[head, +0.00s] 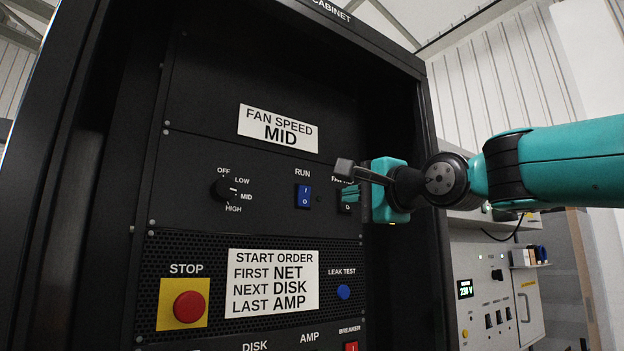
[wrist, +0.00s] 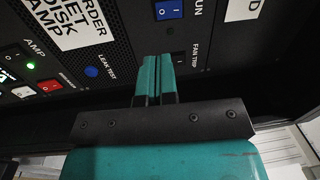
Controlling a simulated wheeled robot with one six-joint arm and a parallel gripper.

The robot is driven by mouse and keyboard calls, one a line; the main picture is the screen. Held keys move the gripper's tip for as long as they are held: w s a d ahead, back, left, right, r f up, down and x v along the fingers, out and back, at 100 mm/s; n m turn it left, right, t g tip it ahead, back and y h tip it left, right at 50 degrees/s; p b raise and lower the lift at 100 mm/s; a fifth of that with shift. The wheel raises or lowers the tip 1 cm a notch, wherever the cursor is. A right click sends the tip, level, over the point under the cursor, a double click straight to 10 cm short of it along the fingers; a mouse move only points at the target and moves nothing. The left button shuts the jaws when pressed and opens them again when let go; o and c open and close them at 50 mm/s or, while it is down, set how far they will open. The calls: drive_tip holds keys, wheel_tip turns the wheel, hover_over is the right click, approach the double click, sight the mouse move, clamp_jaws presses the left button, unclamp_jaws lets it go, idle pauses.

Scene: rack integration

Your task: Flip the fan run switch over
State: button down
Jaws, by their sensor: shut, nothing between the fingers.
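The fan run switch (head: 304,196) is a blue rocker marked I at the top and O at the bottom, under the label RUN on the black fan panel. It also shows at the top of the wrist view (wrist: 168,10). I cannot tell which side is pressed in. My gripper (head: 349,194) is shut and empty, to the right of the switch and apart from it, in front of the fan trip spot. In the wrist view its closed teal fingers (wrist: 158,62) point at the panel, below the blue rocker. The fingers partly hide the fan trip part.
A speed knob (head: 228,190) sits left of the switch, under a FAN SPEED MID label (head: 278,129). Below are a red stop button (head: 189,307), a start order label (head: 272,284) and a blue leak test button (head: 343,292). The cabinet's right side wall stands close to my arm.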

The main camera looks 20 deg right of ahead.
sight(305, 188)
drive_tip(key=shift+d+r+m+t, duration=0.15)
drive_tip(key=shift+r+m, duration=0.05)
drive_tip(key=shift+r, duration=0.35)
drive_tip(key=shift+d+r+m+t, duration=0.15)
drive_tip(key=shift+r+m, duration=0.05)
drive_tip(key=shift+r, duration=0.35)
drive_tip(key=p+x, duration=0.8)
drive_tip(key=x, duration=0.5)
drive_tip(key=shift+w+r+p, duration=0.1)
drive_tip(key=shift+r+p, duration=0.05)
drive_tip(key=shift+p, duration=0.15)
drive_tip(key=shift+w+a, duration=0.1)
drive_tip(key=shift+w, duration=0.3)
drive_tip(key=shift+w, duration=0.2)
drive_tip(key=shift+s, duration=0.15)
